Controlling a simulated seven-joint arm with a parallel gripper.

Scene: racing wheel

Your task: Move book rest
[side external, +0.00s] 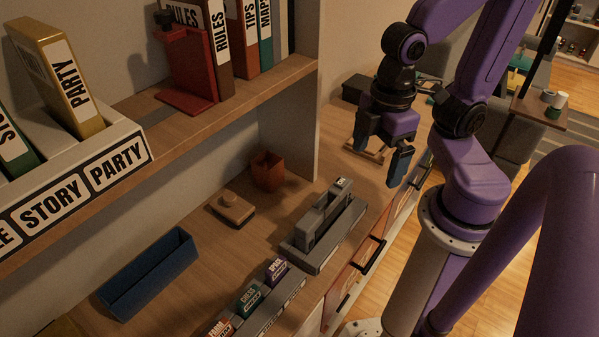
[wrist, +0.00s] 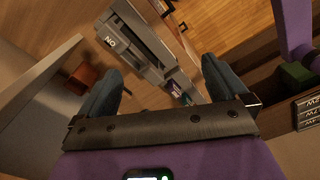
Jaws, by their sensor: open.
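The book rest appears to be the red L-shaped bookend (side external: 192,70) on the upper shelf in the side external view. Its upright plate stands beside a row of upright books, with its flat foot on the shelf board, and a small dark block shows at its top. My gripper (side external: 381,157) is open and empty above the right end of the counter, well to the right of the bookend and apart from it. In the wrist view the blue fingers of my gripper (wrist: 163,88) are spread wide with nothing held between them. I cannot make out the bookend in the wrist view.
The wooden shelf (side external: 235,98) ends at a vertical panel (side external: 290,110) between the bookend and my gripper. Labelled books (side external: 216,45) stand right of the bookend. Below are a grey device (side external: 325,225), a red cup (side external: 267,171), a blue tray (side external: 148,275) and a wooden block (side external: 232,208).

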